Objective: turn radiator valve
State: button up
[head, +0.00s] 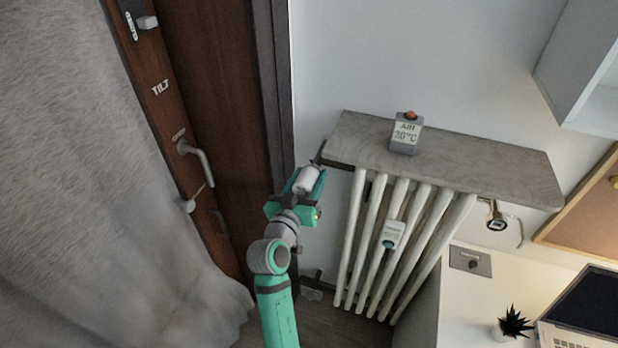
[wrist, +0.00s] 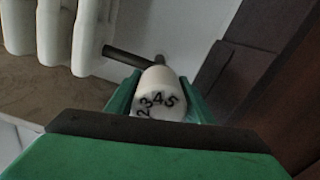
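The radiator valve is a white knob (head: 307,179) at the upper left end of the white radiator (head: 404,225).
A brown door (head: 215,110) and a grey curtain (head: 90,190) stand at the left. A white desk (head: 470,310) with a laptop (head: 585,315) is at the lower right.

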aim_at(302, 193)
jog(key=c, duration=0.5)
jog(key=shift+d+n, duration=0.1)
jog(key=shift+n, duration=2)
jog(key=shift+w, duration=0.1)
jog(key=o, duration=1)
jog(key=shift+o, duration=0.2)
jog(key=v, duration=1)
jog(key=shift+s+a, duration=0.2)
jog(key=shift+s, duration=0.1)
jog(key=shift+d, duration=0.15)
